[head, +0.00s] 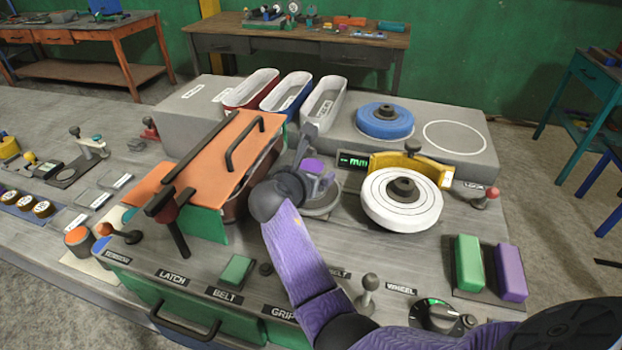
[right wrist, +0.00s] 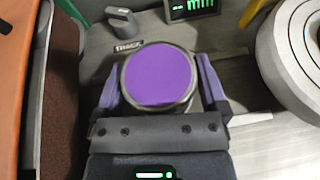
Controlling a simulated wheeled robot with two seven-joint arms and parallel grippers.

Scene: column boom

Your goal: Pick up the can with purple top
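The can with the purple top (head: 312,166) stands near the middle of the workbench in the head view, partly hidden by my right gripper (head: 314,178). The can's lower part and base are hidden. My left gripper is not in view.
An orange lidded box (head: 215,160) with a handle stands close on the left. A white wheel (head: 378,200) stands close on the right, with a green display (head: 353,161) behind. Three open bins (head: 325,100) are at the back. Green and purple blocks (head: 510,272) are at the right.

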